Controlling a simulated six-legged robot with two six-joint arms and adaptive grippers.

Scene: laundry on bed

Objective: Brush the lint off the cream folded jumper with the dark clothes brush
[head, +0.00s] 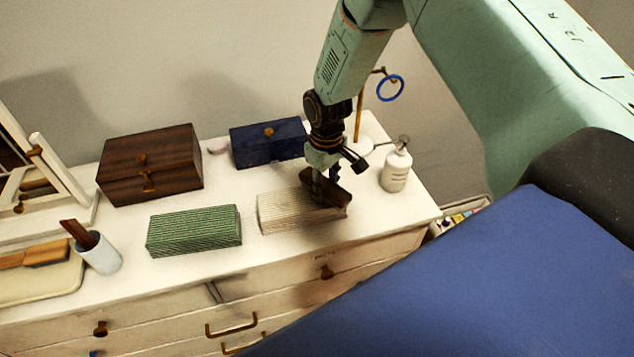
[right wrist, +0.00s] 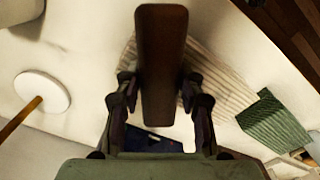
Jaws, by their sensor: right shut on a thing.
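The cream folded jumper (head: 285,212) lies ribbed and flat on the white dresser top in the head view. It also shows behind the brush in the right wrist view (right wrist: 215,85). The dark clothes brush (head: 332,190) is held by my right gripper (head: 323,180) over the jumper's right end. In the right wrist view the brush (right wrist: 160,60) stands between the two fingers. I cannot tell whether the brush touches the jumper, as its underside is hidden. Lint cannot be made out. My left gripper is not in view.
A green folded jumper (head: 195,230) lies left of the cream one. A navy box (head: 262,146) and a brown wooden box (head: 150,165) stand behind. A white pump bottle (head: 396,168) and a stand with a blue ring (head: 390,88) are close right of my gripper.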

